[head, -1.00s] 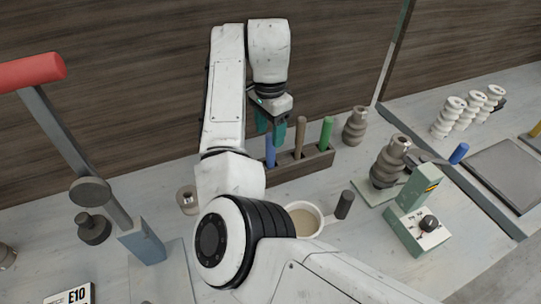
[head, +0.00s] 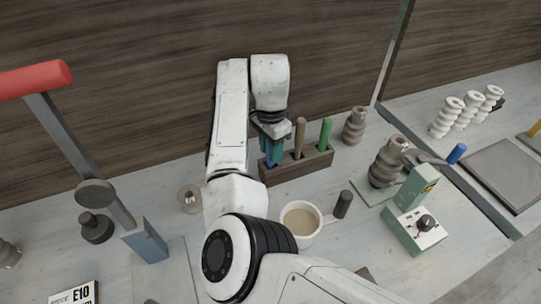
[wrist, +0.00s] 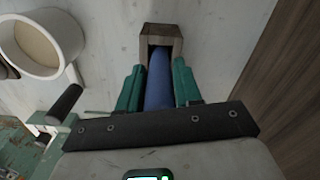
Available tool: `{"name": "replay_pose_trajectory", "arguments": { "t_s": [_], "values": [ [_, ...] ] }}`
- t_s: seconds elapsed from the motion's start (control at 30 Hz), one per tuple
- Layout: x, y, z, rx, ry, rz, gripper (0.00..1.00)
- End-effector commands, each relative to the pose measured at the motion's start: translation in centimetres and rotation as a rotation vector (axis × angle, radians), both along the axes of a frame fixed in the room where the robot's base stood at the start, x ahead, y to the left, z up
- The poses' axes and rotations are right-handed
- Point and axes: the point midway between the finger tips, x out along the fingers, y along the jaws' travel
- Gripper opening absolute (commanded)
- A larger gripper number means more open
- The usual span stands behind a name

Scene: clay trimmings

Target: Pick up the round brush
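A wooden holder (head: 297,168) stands near the back wall with a blue, a tan (head: 299,138) and a green handle (head: 324,134) upright in it. No brush head shows, so I cannot tell which handle is the round brush. My gripper (head: 271,150) is pointed down at the left end of the holder. In the wrist view, the blue handle (wrist: 158,85) lies between my two green fingers (wrist: 158,88), with only slim gaps beside it. The fingers look open around it. In the head view my gripper hides most of the blue handle.
A cup (head: 300,222) of tan liquid and a dark cylinder (head: 343,204) stand in front of the holder. A spool (head: 190,199) is to the left. Stacked grey pieces (head: 354,126) and a green control box (head: 414,225) are to the right.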

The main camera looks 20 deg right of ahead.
Motion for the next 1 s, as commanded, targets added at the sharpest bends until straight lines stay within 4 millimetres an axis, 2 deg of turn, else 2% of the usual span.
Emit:
{"name": "replay_pose_trajectory", "arguments": {
  "t_s": [0.03,0.33,0.67,0.77,1.0],
  "values": [
    [0.0,0.0,0.0,0.0,0.0,0.0,0.29],
    [0.0,0.0,0.0,0.0,0.0,0.0,0.0],
    [0.0,0.0,0.4,-0.001,-0.001,0.0,0.0],
    [0.1,0.0,1.5,0.0,-0.003,-0.001,0.0],
    [0.1,0.0,6.0,0.0,-0.004,0.0,0.0]
  ]
}}
